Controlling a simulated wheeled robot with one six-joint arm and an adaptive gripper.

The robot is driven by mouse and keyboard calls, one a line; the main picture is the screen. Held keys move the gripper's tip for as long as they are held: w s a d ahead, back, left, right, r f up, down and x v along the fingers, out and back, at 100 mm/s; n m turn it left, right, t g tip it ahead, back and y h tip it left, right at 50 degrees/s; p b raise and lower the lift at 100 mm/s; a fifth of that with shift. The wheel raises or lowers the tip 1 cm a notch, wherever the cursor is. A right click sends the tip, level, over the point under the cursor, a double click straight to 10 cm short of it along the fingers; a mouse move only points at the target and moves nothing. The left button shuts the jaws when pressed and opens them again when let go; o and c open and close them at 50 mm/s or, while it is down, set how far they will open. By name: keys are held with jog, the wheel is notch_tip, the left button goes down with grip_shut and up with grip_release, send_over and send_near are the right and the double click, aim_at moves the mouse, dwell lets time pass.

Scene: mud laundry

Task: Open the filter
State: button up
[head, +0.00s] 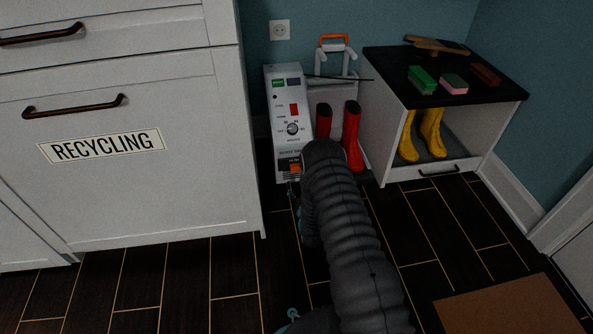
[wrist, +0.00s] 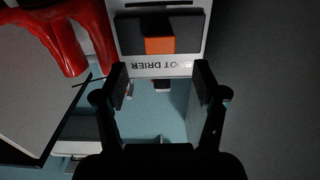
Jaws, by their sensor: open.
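The boot drier (head: 286,112) is a tall white box with a dial and a red switch, standing beside the recycling cabinet. Its filter (head: 284,163) is a dark panel with an orange tab (head: 296,168) low on the front. In the wrist view, which is upside down, the filter (wrist: 129,33) and its orange tab (wrist: 159,45) show beyond the fingertips, above the inverted BOOT DRIER lettering. My gripper (wrist: 160,82) is open and empty, its fingers spread either side of the tab's line and apart from it. In the head view my arm hides most of the gripper.
Red boots (head: 351,137) stand on a rack right of the drier. The white recycling cabinet (head: 150,190) is close on the left. A black-topped bench (head: 390,70) with yellow boots (head: 431,132) stands at right. A brown mat (head: 510,307) lies on the dark floor.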

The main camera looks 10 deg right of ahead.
aim_at(296, 170)
jog(key=w+b, duration=0.1)
jog(key=w, duration=0.8)
jog(key=shift+w, duration=0.1)
